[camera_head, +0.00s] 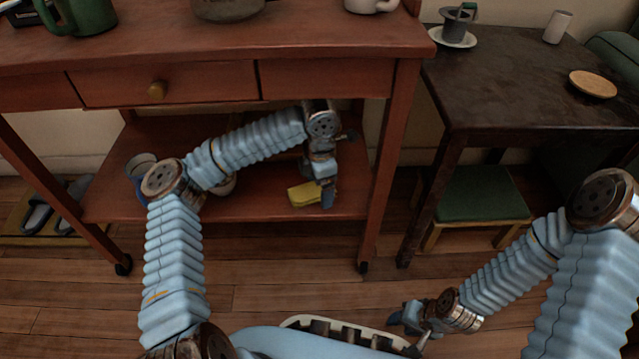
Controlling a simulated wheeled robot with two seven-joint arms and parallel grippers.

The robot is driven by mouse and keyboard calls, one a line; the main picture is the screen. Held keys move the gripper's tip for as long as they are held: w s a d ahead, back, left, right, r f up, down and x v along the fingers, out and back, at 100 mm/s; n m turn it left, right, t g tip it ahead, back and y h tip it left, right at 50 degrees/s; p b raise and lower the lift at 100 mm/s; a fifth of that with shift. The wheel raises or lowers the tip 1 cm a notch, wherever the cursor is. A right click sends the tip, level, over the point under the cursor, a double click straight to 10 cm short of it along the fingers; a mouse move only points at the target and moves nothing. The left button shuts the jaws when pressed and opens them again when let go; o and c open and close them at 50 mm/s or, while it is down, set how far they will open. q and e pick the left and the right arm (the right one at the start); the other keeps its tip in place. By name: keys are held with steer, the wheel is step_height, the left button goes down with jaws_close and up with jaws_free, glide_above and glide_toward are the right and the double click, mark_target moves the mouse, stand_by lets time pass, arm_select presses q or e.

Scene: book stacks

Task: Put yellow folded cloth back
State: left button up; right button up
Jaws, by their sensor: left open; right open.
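The yellow folded cloth (304,194) lies on the lower shelf (270,208) of the red-brown wooden table, near the shelf's front edge on the right. My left arm reaches in under the drawers. My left gripper (328,192) is open, just beside the cloth's right end; whether it touches the cloth cannot be told. My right gripper (412,330) is open and empty at the bottom of the view, low in front of the table and away from the cloth.
The red-brown table's drawer front (200,82) hangs above the shelf, and its right leg (385,165) stands right of my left gripper. A dark table (520,85) with a green-topped stool (482,195) under it is at right. Slippers (55,205) lie at left.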

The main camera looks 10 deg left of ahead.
arm_select(q)
steer(key=shift+d, duration=0.1)
step_height(320, 180, up, 8)
steer(key=p, duration=0.3)
steer(key=shift+f, duration=0.15)
steer(key=shift+f, duration=0.1)
stand_by(0.3)
